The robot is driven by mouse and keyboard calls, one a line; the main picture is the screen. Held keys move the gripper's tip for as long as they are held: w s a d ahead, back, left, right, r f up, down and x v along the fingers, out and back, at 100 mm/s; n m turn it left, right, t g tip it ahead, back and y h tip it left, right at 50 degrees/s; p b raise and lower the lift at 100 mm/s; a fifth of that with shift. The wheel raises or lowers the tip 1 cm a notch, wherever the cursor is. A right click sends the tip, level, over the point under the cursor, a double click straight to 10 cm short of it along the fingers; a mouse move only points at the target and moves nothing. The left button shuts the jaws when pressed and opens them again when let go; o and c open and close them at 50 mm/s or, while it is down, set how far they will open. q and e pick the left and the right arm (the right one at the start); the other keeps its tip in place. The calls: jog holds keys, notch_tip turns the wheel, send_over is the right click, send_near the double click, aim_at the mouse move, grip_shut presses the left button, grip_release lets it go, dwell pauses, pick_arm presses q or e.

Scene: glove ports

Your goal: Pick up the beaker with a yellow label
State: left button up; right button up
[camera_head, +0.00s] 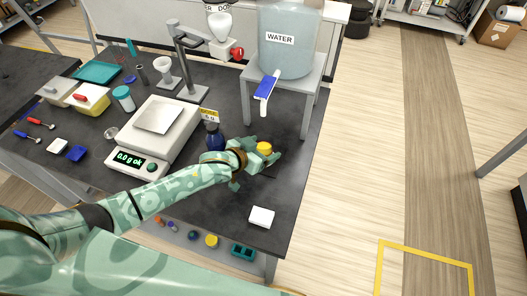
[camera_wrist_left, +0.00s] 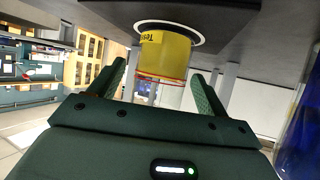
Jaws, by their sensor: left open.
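The yellow-labelled beaker (camera_head: 264,148) stands on the dark bench, to the right of a dark blue bottle. In the left wrist view the beaker (camera_wrist_left: 163,52) appears between the fingertips, with a yellow band, a thin red line and a pale ring at its base end. That view looks upside down. My left gripper (camera_head: 258,157) is at the beaker, with its fingers open on both sides of it. In the left wrist view the open fingers (camera_wrist_left: 160,82) show gaps to the beaker. My right gripper is not in view.
The dark blue bottle (camera_head: 214,138) stands close beside my left wrist. A scale (camera_head: 155,130) is to the left. A stand (camera_head: 284,83) with a water tank (camera_head: 290,45) rises behind. A white block (camera_head: 261,216) lies near the bench's front right edge.

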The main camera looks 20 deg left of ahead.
pick_arm(q)
jog(key=shift+w+d+f, duration=0.15)
jog(key=shift+w+f, duration=0.15)
jog(key=shift+w, duration=0.15)
jog(key=shift+s+r, duration=0.1)
jog(key=shift+s, duration=0.05)
jog(key=shift+c, duration=1)
jog(key=c, duration=1.1)
jog(key=shift+o, duration=0.2)
